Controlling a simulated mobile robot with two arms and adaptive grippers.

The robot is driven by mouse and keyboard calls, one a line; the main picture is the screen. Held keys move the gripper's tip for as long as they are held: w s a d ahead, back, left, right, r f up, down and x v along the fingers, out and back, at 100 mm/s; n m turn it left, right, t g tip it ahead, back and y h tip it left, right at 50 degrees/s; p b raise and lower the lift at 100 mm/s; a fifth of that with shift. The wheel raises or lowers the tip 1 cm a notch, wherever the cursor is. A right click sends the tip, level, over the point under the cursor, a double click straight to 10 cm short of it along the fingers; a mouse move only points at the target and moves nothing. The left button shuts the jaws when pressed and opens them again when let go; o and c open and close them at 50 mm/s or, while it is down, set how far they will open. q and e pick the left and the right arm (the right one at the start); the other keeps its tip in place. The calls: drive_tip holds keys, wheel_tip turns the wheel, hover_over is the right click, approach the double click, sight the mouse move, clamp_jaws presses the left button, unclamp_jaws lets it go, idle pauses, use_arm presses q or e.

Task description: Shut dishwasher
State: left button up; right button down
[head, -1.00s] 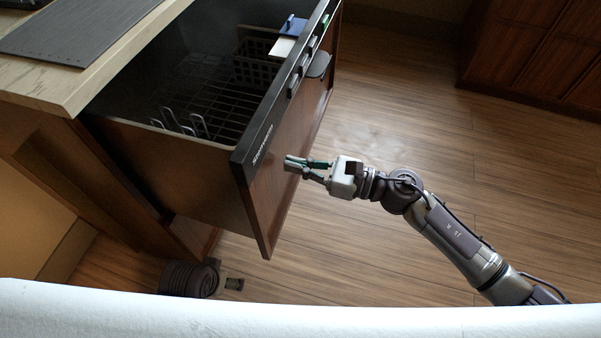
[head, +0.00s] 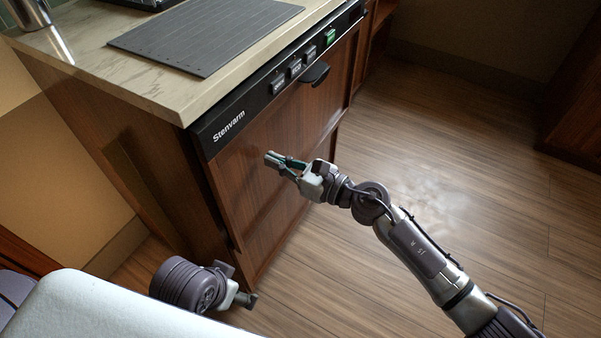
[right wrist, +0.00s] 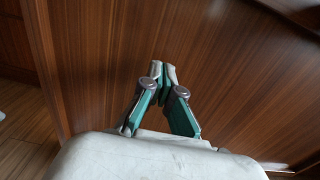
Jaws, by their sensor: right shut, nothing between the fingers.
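The dishwasher (head: 290,135) is a wood-fronted drawer with a black top strip marked "Stenvarm", several buttons and a dark handle (head: 314,74). Its front sits in under the countertop edge, and no interior or rack shows in the head view. My right gripper (head: 268,158) is shut and empty, with its fingertips at the wood front below the black strip. In the right wrist view the closed fingertips (right wrist: 162,68) point at the wood panel (right wrist: 220,60); I cannot tell whether they touch it. My left gripper (head: 246,299) shows small at the lower left, low by the cabinet; its fingers are unclear.
A stone-look countertop (head: 130,75) with a dark grey ribbed mat (head: 205,38) lies above the dishwasher. A metal item (head: 30,12) stands at the back left. The wood floor (head: 430,170) is clear to the right. Another wooden cabinet (head: 575,120) stands at the far right.

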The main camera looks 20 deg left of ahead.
sight(264, 154)
drive_tip(key=x, duration=0.3)
drive_tip(key=shift+a+r, duration=0.1)
drive_tip(key=shift+r, duration=0.2)
drive_tip(key=shift+w+b, duration=0.1)
drive_tip(key=shift+b, duration=0.2)
